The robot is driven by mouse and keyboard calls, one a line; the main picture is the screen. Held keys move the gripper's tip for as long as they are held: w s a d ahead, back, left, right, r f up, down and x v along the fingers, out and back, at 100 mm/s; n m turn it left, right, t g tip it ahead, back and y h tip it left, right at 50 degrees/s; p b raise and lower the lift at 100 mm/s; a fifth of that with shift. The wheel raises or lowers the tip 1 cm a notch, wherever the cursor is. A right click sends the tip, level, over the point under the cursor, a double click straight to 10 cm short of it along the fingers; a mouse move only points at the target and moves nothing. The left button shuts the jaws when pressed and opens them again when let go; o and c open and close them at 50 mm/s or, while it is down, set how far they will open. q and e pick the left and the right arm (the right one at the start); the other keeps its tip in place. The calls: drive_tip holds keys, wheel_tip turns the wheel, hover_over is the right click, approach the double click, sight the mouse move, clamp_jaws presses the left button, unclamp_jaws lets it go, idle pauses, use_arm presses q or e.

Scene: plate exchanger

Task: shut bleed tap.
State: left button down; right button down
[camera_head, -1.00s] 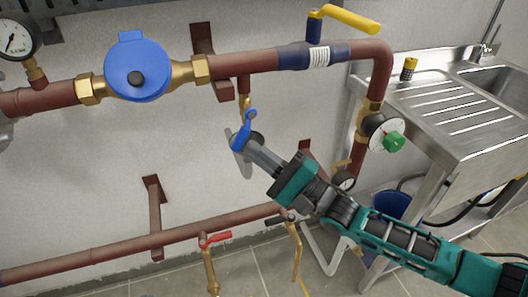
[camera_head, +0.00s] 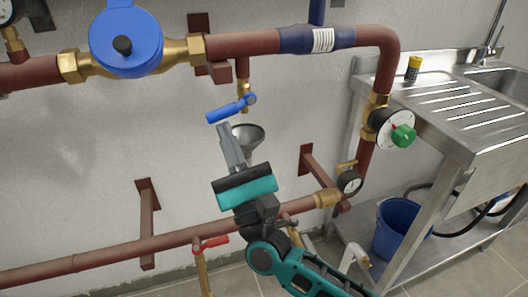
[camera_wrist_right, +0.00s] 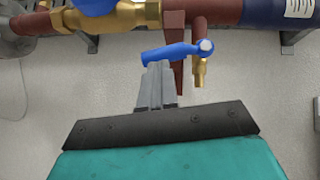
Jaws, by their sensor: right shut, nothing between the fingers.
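The bleed tap (camera_head: 243,98) is a small brass tap hanging below the upper red-brown pipe. Its blue lever (camera_head: 226,110) points left and slightly down in the head view. In the right wrist view the blue lever (camera_wrist_right: 172,52) lies nearly level, left of the brass body (camera_wrist_right: 199,72). My right gripper (camera_head: 225,128) is shut and empty, with its fingertips just below the lever's free end. The fingertips (camera_wrist_right: 158,66) meet the lever's lower edge in the right wrist view; I cannot tell if they touch. My left gripper is out of view.
A grey funnel (camera_head: 248,136) sits beneath the tap, close right of my fingers. A blue round meter (camera_head: 125,42) is on the upper pipe. A red-handled tap (camera_head: 211,243) is on the lower pipe.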

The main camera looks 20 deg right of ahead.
use_arm(q)
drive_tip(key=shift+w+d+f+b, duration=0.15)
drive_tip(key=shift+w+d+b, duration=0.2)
drive_tip(key=shift+b, duration=0.4)
use_arm(e)
drive_tip(key=m+h, duration=0.1)
drive_tip(key=r+m+h, duration=0.1)
drive_tip(key=m+h, duration=0.1)
drive_tip(key=a+m+h, duration=0.1)
drive_tip(key=m+h, duration=0.1)
drive_tip(key=shift+r+t, duration=0.15)
drive_tip(key=shift+t, duration=0.25)
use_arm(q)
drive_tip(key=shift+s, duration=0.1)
use_arm(e)
drive_tip(key=shift+m+h, duration=0.3)
drive_tip(key=shift+m, duration=0.1)
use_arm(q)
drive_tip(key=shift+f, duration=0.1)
